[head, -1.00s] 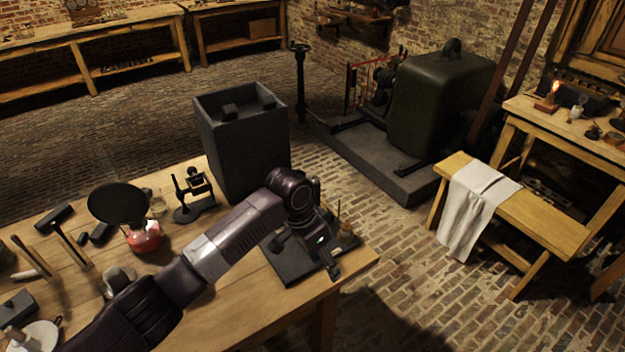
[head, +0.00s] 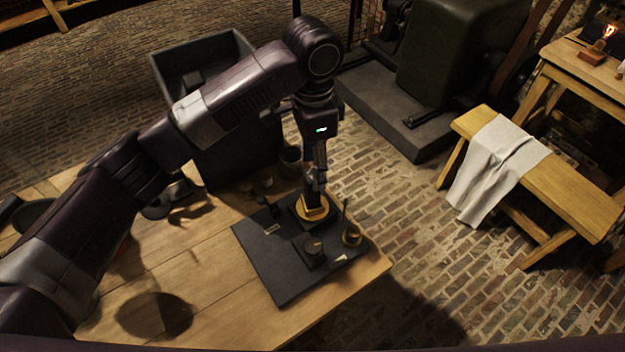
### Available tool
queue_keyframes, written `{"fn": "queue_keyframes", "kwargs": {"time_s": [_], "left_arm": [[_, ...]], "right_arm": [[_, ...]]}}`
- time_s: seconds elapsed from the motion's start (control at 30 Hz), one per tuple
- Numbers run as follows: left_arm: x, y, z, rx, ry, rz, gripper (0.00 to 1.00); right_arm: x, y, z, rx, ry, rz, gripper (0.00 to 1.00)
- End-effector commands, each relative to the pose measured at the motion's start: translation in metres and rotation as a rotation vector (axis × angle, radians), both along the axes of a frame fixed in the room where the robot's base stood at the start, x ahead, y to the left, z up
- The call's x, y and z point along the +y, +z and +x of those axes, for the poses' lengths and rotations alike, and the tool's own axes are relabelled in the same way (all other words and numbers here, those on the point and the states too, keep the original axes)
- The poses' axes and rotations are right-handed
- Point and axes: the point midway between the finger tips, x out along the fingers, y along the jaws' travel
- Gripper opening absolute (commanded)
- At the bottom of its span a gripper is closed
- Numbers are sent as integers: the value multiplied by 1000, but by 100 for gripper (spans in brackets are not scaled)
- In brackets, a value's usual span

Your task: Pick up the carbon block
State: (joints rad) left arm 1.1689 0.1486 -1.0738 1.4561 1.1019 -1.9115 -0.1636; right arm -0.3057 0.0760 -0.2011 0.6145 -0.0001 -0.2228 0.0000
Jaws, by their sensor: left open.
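My left gripper (head: 317,184) points down over the dark board (head: 286,279) at the table's right end. Its jaws are open, just above or beside a dark upright piece with a yellow, brass-like base (head: 314,213). The gripper partly hides this piece, and I cannot tell if they touch. A short dark block-like piece (head: 313,251) stands in front on the board; I cannot tell which dark piece is the carbon block. My right gripper is not in view.
A tall dark open box (head: 235,150) is behind the table. A bench with a cloth (head: 495,170) stands apart on the right.

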Motion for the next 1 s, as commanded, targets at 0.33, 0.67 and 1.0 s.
{"fn": "queue_keyframes", "kwargs": {"time_s": [0.33,0.67,1.0], "left_arm": [[1,-20,-2,0,-10,9,49],[2,-51,-3,2,-8,11,49],[3,-95,-5,1,-9,9,49]], "right_arm": [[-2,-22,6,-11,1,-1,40],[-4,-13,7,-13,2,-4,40],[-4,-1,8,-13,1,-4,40]]}}
